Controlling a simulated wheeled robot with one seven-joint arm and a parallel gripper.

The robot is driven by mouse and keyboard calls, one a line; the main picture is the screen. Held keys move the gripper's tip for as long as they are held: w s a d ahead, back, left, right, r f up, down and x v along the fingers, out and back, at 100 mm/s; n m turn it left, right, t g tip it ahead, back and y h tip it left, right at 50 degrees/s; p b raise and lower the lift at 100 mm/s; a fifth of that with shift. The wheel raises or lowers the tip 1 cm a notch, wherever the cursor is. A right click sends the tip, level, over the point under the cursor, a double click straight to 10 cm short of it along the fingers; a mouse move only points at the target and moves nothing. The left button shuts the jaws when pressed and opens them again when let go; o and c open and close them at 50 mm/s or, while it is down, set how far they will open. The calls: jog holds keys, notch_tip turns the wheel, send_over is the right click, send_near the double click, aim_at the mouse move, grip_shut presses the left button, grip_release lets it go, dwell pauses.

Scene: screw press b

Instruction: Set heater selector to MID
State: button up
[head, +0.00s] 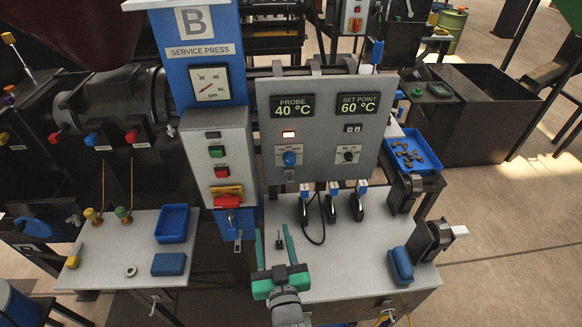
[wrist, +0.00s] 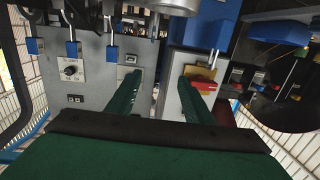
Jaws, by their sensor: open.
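The grey control panel (head: 325,120) reads PROBE 40 °C and SET POINT 60 °C. It carries a blue knob (head: 289,158) on the left and a black selector knob (head: 348,154) on a white plate on the right. The plate lettering is too small to read, so I cannot tell which knob is the heater selector or its setting. In the wrist view the black knob (wrist: 70,70) is left of the fingers. My gripper (head: 272,232) is open and empty, below and in front of the panel, touching neither knob. Its green fingers also show in the wrist view (wrist: 158,84).
The service press control box (head: 218,150), with green and red buttons, is left of the panel. Space before the panel's face is open.

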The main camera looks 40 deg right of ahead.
jog(key=m+h, duration=0.1)
jog(key=h, duration=0.1)
send_near(290, 163)
jog(key=v, duration=0.3)
jog(key=x, duration=1.1)
jog(key=shift+w+d, duration=0.1)
jog(key=shift+w, duration=0.05)
jog(key=shift+c, duration=0.6)
jog(key=c, duration=0.9)
